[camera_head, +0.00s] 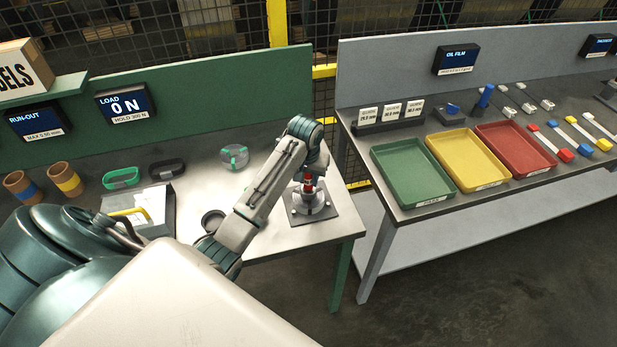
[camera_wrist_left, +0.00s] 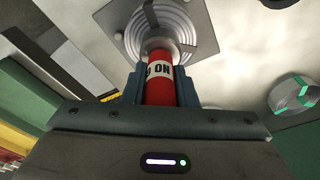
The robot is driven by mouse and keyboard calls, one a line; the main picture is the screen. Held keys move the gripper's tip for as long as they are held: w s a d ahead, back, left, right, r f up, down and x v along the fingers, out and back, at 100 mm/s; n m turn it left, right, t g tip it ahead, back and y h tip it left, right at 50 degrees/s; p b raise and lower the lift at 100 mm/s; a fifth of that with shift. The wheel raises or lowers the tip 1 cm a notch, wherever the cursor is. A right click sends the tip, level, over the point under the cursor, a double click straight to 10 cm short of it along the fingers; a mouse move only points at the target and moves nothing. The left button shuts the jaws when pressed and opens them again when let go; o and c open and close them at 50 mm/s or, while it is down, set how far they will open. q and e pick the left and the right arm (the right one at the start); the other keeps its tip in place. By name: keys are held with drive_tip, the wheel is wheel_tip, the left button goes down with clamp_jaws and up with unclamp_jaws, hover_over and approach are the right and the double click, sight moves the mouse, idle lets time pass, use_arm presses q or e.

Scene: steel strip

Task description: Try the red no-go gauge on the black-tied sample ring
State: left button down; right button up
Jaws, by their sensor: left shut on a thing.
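My left gripper (camera_head: 308,182) is shut on the red no-go gauge (camera_wrist_left: 160,88), a red cylinder with a white lettered band. The gauge also shows as a bit of red in the head view (camera_head: 308,187). A round grey ring with dark ties (camera_wrist_left: 158,22), seemingly the black-tied sample ring, lies on a square grey plate (camera_wrist_left: 205,48) straight beyond the gauge's grey end. It stands at the bench's right corner in the head view (camera_head: 312,203). The gauge is lined up over its middle; I cannot tell whether the tip is inside. My right gripper is out of view.
A green-tied ring (camera_head: 234,157) lies behind, left of my forearm. Green (camera_head: 121,178) and black (camera_head: 167,169) bands and cups (camera_head: 67,180) stand further left. A gap separates this bench from the grey bench with green (camera_head: 411,172), yellow (camera_head: 467,160) and red (camera_head: 514,150) trays.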

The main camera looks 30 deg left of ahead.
use_arm(q)
drive_tip(key=shift+f, duration=0.3)
idle(0.9)
drive_tip(key=shift+r, duration=0.15)
idle(0.3)
drive_tip(key=shift+r, duration=3.45)
